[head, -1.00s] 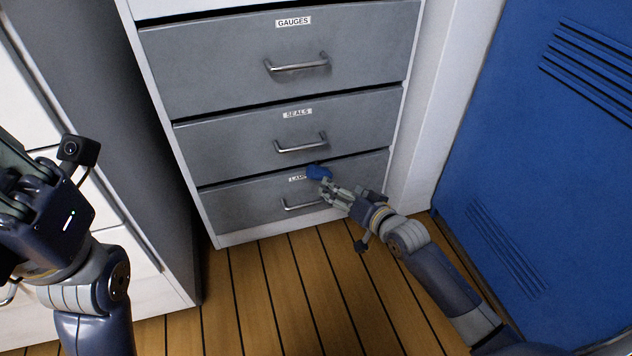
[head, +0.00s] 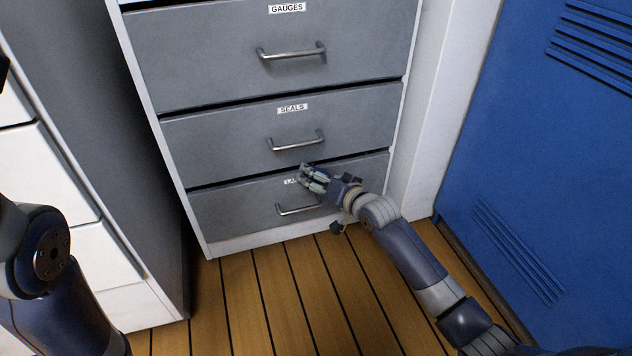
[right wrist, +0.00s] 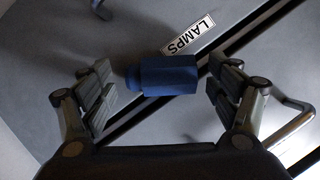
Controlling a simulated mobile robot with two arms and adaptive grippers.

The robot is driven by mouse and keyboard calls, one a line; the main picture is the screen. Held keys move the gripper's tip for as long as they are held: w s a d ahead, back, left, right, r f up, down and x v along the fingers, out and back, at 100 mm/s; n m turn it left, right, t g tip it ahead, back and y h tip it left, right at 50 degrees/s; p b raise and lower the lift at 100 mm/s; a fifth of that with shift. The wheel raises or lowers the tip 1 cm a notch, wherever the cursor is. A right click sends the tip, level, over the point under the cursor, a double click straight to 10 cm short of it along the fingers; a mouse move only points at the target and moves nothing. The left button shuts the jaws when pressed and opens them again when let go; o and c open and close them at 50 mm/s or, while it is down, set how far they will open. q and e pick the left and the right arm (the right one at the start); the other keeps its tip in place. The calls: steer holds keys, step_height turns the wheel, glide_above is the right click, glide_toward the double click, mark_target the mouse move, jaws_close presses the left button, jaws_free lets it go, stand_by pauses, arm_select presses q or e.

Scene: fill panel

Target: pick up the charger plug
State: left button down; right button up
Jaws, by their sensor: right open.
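The charger plug (right wrist: 168,75), a blue block with a darker round end, lies between the two fingers of my right gripper (right wrist: 160,96) in the right wrist view. Gaps show between it and both finger pads, and the jaws are open. In the head view my right gripper (head: 306,176) is at the top edge of the lowest drawer, and the plug is hidden there. I cannot tell what the plug rests on. My left arm (head: 50,260) shows at the left of the head view, with its gripper out of frame.
The grey cabinet has drawers labelled GAUGES (head: 200,60), SEALS (head: 210,135) and LAMPS (head: 235,212), each with a bar handle. A blue locker (head: 540,150) stands to the right and a white drawer unit (head: 60,185) to the left. The wooden floor (head: 270,300) in front is clear.

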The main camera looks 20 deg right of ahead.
steer(key=shift+w, duration=0.2)
steer(key=c, duration=1.3)
steer(key=shift+s+r, duration=0.1)
steer(key=shift+r, duration=0.05)
